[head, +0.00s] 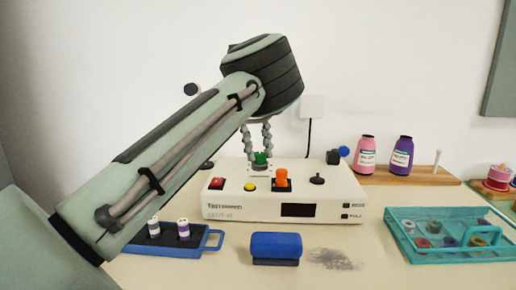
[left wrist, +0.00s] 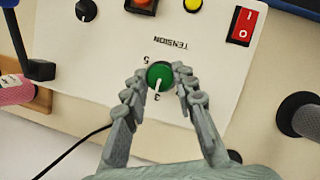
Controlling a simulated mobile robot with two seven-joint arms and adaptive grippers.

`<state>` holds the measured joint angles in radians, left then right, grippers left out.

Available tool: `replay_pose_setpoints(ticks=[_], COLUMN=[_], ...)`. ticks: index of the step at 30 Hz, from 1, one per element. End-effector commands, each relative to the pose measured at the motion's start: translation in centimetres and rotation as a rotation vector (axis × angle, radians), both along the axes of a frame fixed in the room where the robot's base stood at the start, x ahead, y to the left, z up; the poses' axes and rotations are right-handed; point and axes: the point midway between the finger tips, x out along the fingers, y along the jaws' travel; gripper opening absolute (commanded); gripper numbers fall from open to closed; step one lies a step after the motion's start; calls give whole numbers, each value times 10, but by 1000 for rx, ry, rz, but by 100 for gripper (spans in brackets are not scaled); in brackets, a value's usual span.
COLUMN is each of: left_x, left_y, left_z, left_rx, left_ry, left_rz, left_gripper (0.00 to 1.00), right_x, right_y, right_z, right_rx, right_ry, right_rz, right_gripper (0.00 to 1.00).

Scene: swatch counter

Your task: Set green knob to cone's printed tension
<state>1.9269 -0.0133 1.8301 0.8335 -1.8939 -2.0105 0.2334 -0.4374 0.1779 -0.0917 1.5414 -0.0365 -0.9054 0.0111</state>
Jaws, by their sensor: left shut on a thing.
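The green knob (head: 260,158) stands on the white tester box (head: 240,205), near its back edge. My left gripper (head: 259,152) reaches down from above and is shut on it. In the left wrist view the green knob (left wrist: 160,76) sits between the two fingers (left wrist: 158,88), and its white pointer line faces the printed 3. A 5 and the word TENSION, upside down, are printed nearby. A pink cone (head: 366,152) and a purple cone (head: 401,157) stand on a wooden board; their label print is too small to read. My right gripper is not in view.
The box also carries a red switch (head: 217,183), a yellow button (head: 250,187), an orange knob (head: 282,178) and a dark display (head: 298,210). A blue block (head: 276,248) lies in front. A teal tray (head: 408,250) is at right, a blue holder (head: 205,243) at left.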

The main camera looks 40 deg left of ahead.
Motion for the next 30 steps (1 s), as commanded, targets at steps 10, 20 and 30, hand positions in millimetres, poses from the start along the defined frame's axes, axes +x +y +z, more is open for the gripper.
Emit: replay_pose_setpoints(ticks=[10,20,30], left_x=[3,4,4], left_y=[-1,-3,-5], left_z=[1,1,0], left_rx=[3,6,9], left_ry=[-4,-3,4], left_rz=[-331,-646,-966], left_gripper=[0,0,0], right_x=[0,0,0], right_y=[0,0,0], right_z=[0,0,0], right_rx=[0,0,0], right_ry=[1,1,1], right_rz=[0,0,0], right_gripper=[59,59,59])
